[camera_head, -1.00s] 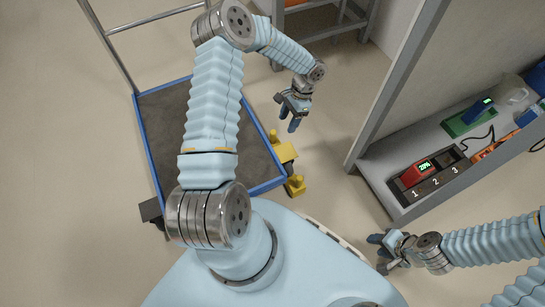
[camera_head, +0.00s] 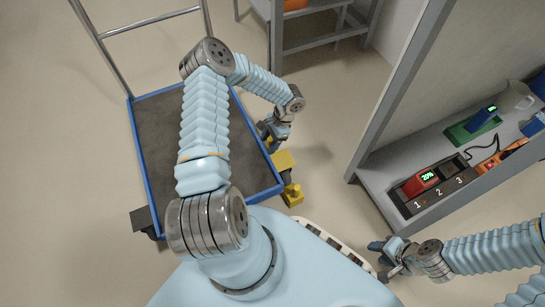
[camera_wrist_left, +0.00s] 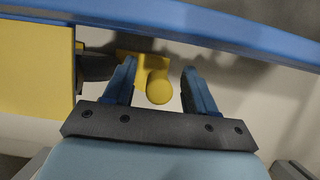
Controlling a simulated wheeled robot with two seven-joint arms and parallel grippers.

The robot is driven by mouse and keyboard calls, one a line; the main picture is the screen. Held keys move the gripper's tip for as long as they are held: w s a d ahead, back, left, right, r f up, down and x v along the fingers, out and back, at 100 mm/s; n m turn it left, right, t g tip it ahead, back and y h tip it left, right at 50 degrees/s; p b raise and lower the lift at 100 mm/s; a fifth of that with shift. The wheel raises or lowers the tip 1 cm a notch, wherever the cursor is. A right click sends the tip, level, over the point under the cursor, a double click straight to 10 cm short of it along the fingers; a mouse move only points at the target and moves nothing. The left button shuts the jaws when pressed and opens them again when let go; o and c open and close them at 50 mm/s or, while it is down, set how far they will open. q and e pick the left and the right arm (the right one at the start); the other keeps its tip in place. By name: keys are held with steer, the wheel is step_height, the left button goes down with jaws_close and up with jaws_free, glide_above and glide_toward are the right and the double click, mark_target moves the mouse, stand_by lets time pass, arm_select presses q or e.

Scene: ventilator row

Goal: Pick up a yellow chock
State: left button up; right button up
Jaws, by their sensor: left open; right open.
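Yellow chocks sit at the right side of the blue-edged cart. One yellow chock (camera_head: 293,194) with an upright knob is on the floor by the near right corner. In the left wrist view a yellow chock (camera_wrist_left: 158,86) with a round knob shows between the fingers, below the blue rail. My left gripper (camera_head: 268,135) is open above the cart's right edge, and its fingers (camera_wrist_left: 160,85) are on either side of the knob without visible contact. My right gripper (camera_head: 382,258) is open and empty at the lower right.
The cart (camera_head: 275,177) has a dark deck, a blue rim and a metal handle. A yellow block (camera_head: 283,160) is on its right side. A grey shelf (camera_head: 375,190) with a red 20% device (camera_head: 419,183) stands at the right. Floor between cart and shelf is clear.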

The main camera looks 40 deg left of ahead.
arm_select(q)
steer(key=shift+f, duration=0.25)
jaws_close()
steer(key=shift+r, duration=0.1)
stand_by(0.3)
